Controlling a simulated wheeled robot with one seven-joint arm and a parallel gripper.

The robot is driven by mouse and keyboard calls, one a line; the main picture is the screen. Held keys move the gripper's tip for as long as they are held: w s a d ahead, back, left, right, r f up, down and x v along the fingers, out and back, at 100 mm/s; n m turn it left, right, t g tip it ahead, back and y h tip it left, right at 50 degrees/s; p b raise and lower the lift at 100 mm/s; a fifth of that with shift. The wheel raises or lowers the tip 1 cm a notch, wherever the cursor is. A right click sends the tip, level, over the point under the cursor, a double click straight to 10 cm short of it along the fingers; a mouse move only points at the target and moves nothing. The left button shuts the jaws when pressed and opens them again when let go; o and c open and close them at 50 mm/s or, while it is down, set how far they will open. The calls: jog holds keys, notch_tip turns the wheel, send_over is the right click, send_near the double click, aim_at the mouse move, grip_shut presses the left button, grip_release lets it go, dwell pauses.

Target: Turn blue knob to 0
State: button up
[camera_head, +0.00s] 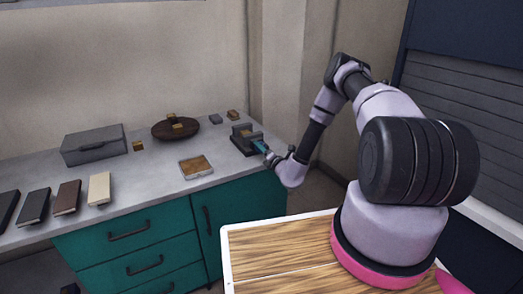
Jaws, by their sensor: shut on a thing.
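A small dark grey device (243,134) stands near the right end of the grey countertop. My gripper (261,146) reaches it from the right, with its tip at the device's front right side. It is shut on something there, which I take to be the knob. A bit of blue shows at the gripper, but I cannot tell whether it is the knob or part of the gripper. The knob's setting and any numbers are hidden or too small to read.
A framed tile (195,167) lies in front of the device. A grey box (94,146), a round brown tray (164,131) and several small blocks stand farther left and back. Books (67,197) lie at the front left. Teal drawers (130,248) are below the counter.

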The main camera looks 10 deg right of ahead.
jog(key=shift+d+f+n, duration=0.1)
jog(key=shift+n, duration=1.8)
jog(key=o, duration=1.4)
jog(key=shift+c, duration=0.2)
jog(key=shift+s, duration=0.15)
jog(key=v, duration=1)
jog(key=shift+s, duration=0.3)
jog(key=shift+d, duration=0.1)
